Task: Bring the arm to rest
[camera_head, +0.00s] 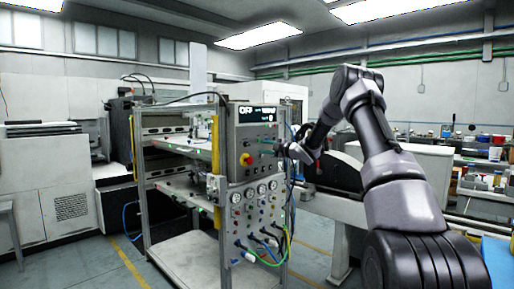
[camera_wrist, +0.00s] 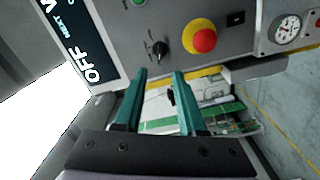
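My arm reaches forward from the lower right of the head view, bent at a high elbow. My gripper (camera_wrist: 158,92) shows in the wrist view with its two teal fingers apart and nothing between them. In the head view the gripper is small and partly hidden near the right side of the grey control panel (camera_head: 256,146). In the wrist view the panel is close ahead of the fingers. It has a display (camera_wrist: 82,42) reading OFF, a black rotary knob (camera_wrist: 160,47) and a red button (camera_wrist: 203,39) on a yellow ring. I cannot tell whether the fingers touch the panel.
The panel belongs to a metal-frame rack (camera_head: 222,235) with gauges and cables below. A long grey machine bed (camera_head: 325,207) stands behind my arm. A cluttered bench (camera_head: 484,190) is at the right. Floor with yellow lines (camera_head: 125,254) is open at the left front.

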